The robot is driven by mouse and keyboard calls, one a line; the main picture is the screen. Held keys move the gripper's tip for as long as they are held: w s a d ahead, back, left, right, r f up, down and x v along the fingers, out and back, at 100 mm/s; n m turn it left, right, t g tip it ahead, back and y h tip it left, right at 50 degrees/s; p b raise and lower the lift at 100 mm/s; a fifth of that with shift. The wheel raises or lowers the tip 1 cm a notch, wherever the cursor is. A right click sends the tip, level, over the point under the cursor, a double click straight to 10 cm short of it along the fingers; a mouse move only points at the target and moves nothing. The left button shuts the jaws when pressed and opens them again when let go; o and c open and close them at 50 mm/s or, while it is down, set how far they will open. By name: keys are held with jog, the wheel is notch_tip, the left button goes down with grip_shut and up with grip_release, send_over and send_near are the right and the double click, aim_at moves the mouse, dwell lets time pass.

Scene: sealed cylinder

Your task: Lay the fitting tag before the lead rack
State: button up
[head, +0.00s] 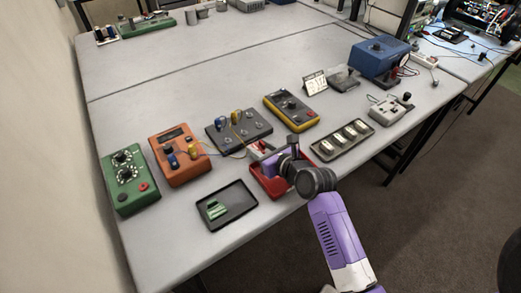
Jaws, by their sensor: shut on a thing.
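My gripper (268,163) is over the front middle of the table, at a red open tray (262,190). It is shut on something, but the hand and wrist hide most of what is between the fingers. A small white and red piece (260,148) shows just behind the fingers; I cannot tell whether it is held. A dark tray (240,190) to the left holds green pieces (216,210). A dark tray (325,150) to the right holds several pale pieces. I cannot make out which thing is the lead rack. A small dark-lettered sign (315,82) stands further back.
A green box (130,180), an orange meter (180,158), a dark terminal box (238,131) and a yellow meter (290,110) stand in a row. A blue unit (380,56) and a grey device (389,108) are at right. The middle back is clear.

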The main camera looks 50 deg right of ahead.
jog(key=shift+f, duration=0.4)
